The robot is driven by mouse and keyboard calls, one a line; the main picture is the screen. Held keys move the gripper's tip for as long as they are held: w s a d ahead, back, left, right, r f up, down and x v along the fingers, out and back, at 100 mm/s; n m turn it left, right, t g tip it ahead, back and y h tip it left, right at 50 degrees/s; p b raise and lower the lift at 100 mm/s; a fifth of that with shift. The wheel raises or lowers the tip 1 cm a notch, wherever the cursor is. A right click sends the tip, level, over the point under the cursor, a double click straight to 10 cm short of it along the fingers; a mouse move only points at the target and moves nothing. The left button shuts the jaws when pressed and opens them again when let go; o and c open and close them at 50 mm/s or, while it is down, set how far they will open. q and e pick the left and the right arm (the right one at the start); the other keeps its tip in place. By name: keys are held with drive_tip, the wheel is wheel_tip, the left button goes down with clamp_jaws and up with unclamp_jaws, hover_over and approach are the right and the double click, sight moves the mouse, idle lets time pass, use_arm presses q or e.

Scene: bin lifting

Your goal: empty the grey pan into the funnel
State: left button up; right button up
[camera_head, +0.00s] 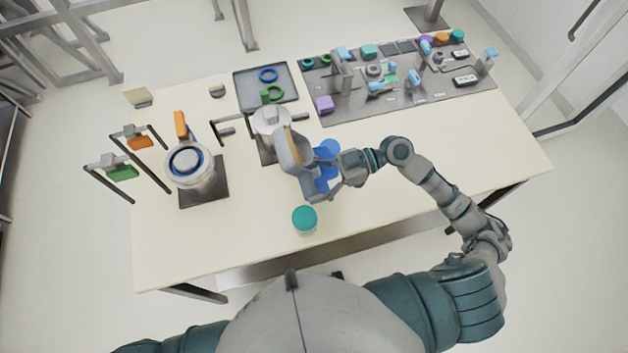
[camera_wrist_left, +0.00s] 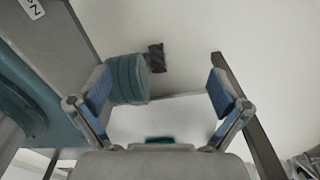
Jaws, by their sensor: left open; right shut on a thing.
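The grey pan (camera_head: 287,152) is in the head view, held up over the middle of the table and tipped steeply. An orange-tan strip shows along its inner side; I cannot tell how much it contains. My right gripper (camera_head: 326,168), with blue pads, is shut on the pan from the right. The pale funnel (camera_head: 268,118) stands just behind and left of the pan on a dark base, and the pan partly hides it. I cannot tell whether they touch. My left gripper (camera_wrist_left: 160,95) is open and empty in the left wrist view, and is outside the head view.
A round white device with a blue ring (camera_head: 187,162) stands left on a dark plate, near stands with orange and green blocks (camera_head: 123,173). A teal-lidded jar (camera_head: 304,219) stands near the front edge. A grey tray (camera_head: 250,83) and a crowded grey board (camera_head: 400,103) lie behind.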

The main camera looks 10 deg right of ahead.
drive_tip(key=shift+a, duration=0.15)
drive_tip(key=shift+d+b, duration=0.25)
drive_tip(key=shift+b, duration=0.1)
drive_tip(key=shift+d, duration=0.3)
drive_tip(key=shift+y+b, duration=0.3)
drive_tip(key=shift+a, duration=0.25)
drive_tip(key=shift+b, duration=0.4)
drive_tip(key=shift+d, duration=0.1)
drive_tip(key=shift+d+y+b, duration=0.2)
drive_tip(key=shift+y+b, duration=0.1)
drive_tip(key=shift+b, duration=0.1)
drive_tip(key=shift+a+b, duration=0.1)
drive_tip(key=shift+b, duration=0.3)
drive_tip(key=shift+y+b, duration=0.3)
drive_tip(key=shift+b, duration=0.1)
drive_tip(key=shift+d, duration=0.2)
drive_tip(key=shift+b, duration=0.45)
use_arm(q)
drive_tip(key=w+r, duration=0.2)
drive_tip(key=w, duration=0.5)
drive_tip(key=w+d+r, duration=0.1)
drive_tip(key=w+r, duration=0.2)
drive_tip(key=w, duration=0.4)
drive_tip(key=shift+d+r+t, duration=0.2)
drive_tip(key=shift+d+t, duration=0.1)
use_arm(e)
drive_tip(key=shift+y, duration=0.3)
